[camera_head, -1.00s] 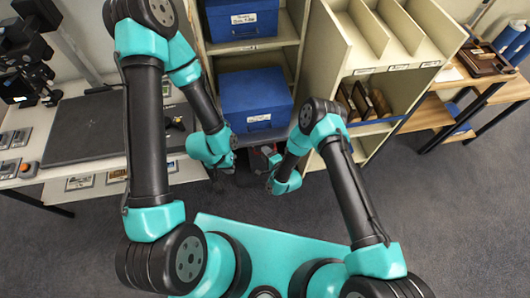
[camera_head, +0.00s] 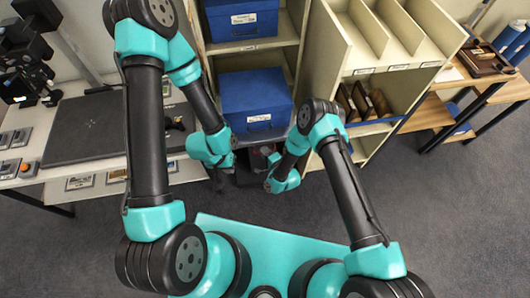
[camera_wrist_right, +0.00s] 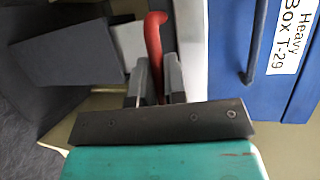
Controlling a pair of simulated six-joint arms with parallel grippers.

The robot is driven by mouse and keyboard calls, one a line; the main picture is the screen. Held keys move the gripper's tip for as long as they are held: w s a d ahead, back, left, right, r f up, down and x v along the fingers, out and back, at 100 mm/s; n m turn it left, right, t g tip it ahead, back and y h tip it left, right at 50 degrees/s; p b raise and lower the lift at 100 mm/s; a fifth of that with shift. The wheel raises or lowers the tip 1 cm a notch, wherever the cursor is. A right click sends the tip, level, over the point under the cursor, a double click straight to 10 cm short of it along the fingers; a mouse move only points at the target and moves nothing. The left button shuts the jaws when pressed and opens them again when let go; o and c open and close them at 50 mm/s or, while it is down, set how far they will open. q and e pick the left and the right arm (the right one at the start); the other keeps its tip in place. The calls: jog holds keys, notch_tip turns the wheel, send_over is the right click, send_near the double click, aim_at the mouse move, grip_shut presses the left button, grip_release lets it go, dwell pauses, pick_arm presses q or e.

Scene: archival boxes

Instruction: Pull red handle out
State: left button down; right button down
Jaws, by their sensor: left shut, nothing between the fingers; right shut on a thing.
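The red handle (camera_wrist_right: 153,45) is a curved red bar in the right wrist view. Its lower part passes between the two fingers of my right gripper (camera_wrist_right: 158,82), which is shut on it. In the head view my right gripper (camera_head: 267,163) is at the front of the low shelf opening, below a blue box, and the handle there is small and partly hidden. My left gripper (camera_head: 219,181) is just left of it, low in front of the shelf, small and dark. It is shut and empty.
A blue box (camera_head: 255,92) labelled as heavy sits on the shelf above my grippers. It also shows close on the right in the right wrist view (camera_wrist_right: 235,65). A cream shelf unit (camera_head: 335,55) stands at the right. A desk (camera_head: 85,172) is at the left. The grey floor in front is clear.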

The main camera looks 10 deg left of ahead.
jog(key=shift+s+d, duration=0.35)
jog(key=shift+s, duration=0.45)
jog(key=shift+s+d, duration=0.35)
jog(key=shift+s, duration=0.45)
jog(key=shift+s+d, duration=0.35)
jog(key=shift+s, duration=0.45)
jog(key=c, duration=1.2)
grip_release()
jog(key=v, duration=1.7)
jog(key=shift+s+d+r, duration=0.15)
jog(key=shift+r, duration=0.05)
